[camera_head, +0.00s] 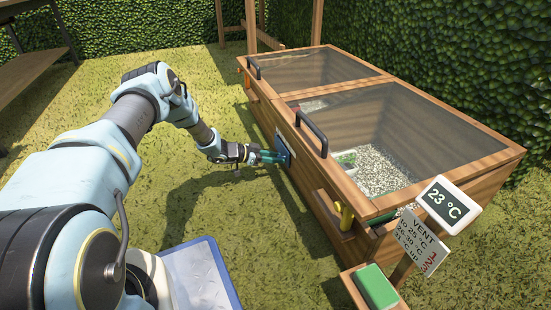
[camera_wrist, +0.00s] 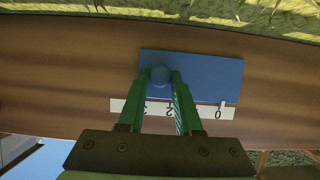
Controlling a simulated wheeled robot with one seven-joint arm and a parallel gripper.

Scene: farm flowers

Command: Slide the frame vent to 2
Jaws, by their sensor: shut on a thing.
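The frame vent is a blue sliding plate (camera_wrist: 205,72) with a round blue knob (camera_wrist: 160,75), on the wooden front wall of the cold frame. My gripper (camera_wrist: 163,78) is shut on the knob, one green finger on each side. Below the plate in the wrist view is a white number strip (camera_wrist: 232,113), seen upside down. Its 3, 2 and 0 show; a finger hides the part between 2 and 0. A small white mark on the plate's edge stands by the 0. In the head view my gripper (camera_head: 272,156) reaches the blue plate (camera_head: 283,150) from the left.
The cold frame (camera_head: 300,175) has two mesh lids with dark handles (camera_head: 311,133). A display (camera_head: 445,203) reads 23 °C beside a partly hidden VENT sign (camera_head: 423,240). A green button (camera_head: 376,286) is at the front. Open grass lies left of the frame.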

